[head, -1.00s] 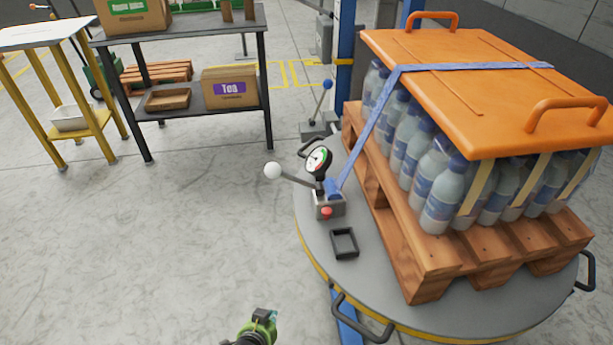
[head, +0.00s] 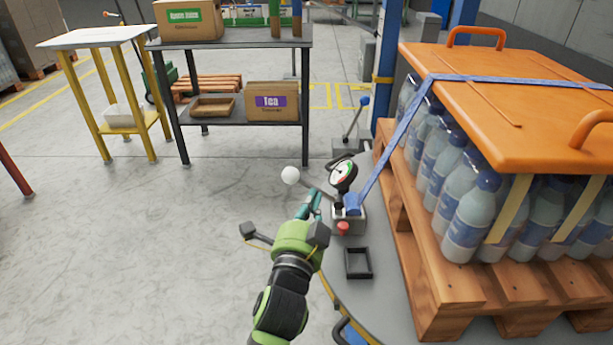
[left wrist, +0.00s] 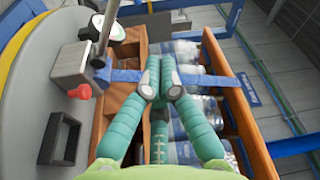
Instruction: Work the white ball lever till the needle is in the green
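The lever with the white ball (head: 290,175) sticks out to the left from a small grey tensioner box (head: 349,219). A round gauge (head: 342,174) stands above the box; its needle is too small to read against the green. A red knob (head: 343,228) is on the box's front. My left gripper (head: 315,200) is just below and right of the ball, apart from it, with its teal fingers upward. In the left wrist view the fingertips (left wrist: 160,72) are together with nothing seen between them; the grey box (left wrist: 73,64) and lever rod (left wrist: 108,28) lie to their left. My right gripper is not in view.
A blue strap (head: 395,140) runs from the box over the orange cover (head: 510,110) on bottles stacked on a wooden pallet (head: 400,225). An empty black holder (head: 358,262) is in front of the box. Another lever (head: 355,118) stands behind.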

